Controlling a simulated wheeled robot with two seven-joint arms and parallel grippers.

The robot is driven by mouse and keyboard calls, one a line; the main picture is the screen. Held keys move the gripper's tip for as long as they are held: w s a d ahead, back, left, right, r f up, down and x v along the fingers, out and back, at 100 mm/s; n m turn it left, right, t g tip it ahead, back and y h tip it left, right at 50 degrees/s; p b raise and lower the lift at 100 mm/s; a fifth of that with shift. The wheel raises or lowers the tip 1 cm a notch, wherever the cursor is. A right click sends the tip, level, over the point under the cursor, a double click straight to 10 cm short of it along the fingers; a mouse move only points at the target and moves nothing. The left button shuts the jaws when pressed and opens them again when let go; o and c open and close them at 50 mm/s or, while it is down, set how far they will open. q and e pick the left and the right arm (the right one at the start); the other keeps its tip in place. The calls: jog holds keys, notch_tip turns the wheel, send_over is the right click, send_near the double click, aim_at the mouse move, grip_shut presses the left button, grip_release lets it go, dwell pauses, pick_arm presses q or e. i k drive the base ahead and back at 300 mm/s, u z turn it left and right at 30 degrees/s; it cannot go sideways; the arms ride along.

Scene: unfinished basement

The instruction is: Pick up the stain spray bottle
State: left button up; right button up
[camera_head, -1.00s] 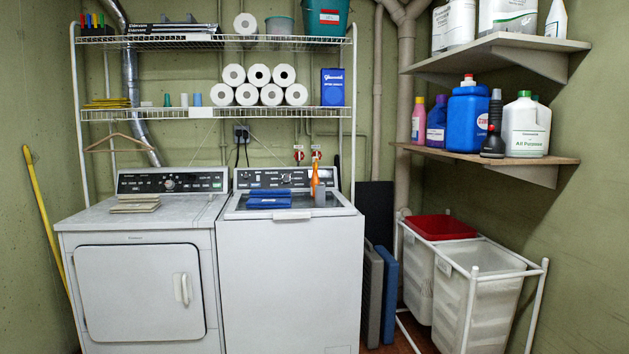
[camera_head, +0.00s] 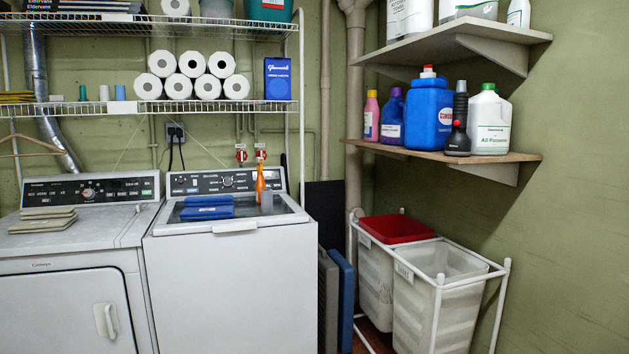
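A slim orange bottle (camera_head: 260,184) with a narrow top stands upright on the back right part of the washer's lid (camera_head: 282,212). It looks most like the stain spray bottle, but I cannot read a label. A small grey object (camera_head: 267,202) stands in front of it and partly hides its base. Folded blue cloths (camera_head: 207,207) lie to its left on the lid. Neither of my grippers is in view.
The dryer (camera_head: 62,290) stands left of the washer, with folded beige cloths (camera_head: 42,219) on top. A wire shelf (camera_head: 130,107) spans above both. Right are a wall shelf (camera_head: 515,156) with several bottles and a white-framed hamper (camera_head: 487,272). Flat panels (camera_head: 340,300) lean beside the washer.

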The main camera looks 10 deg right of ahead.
aim_at(261, 183)
jog(key=z, duration=0.15)
jog(key=i, duration=2.25)
jog(key=u, duration=0.65)
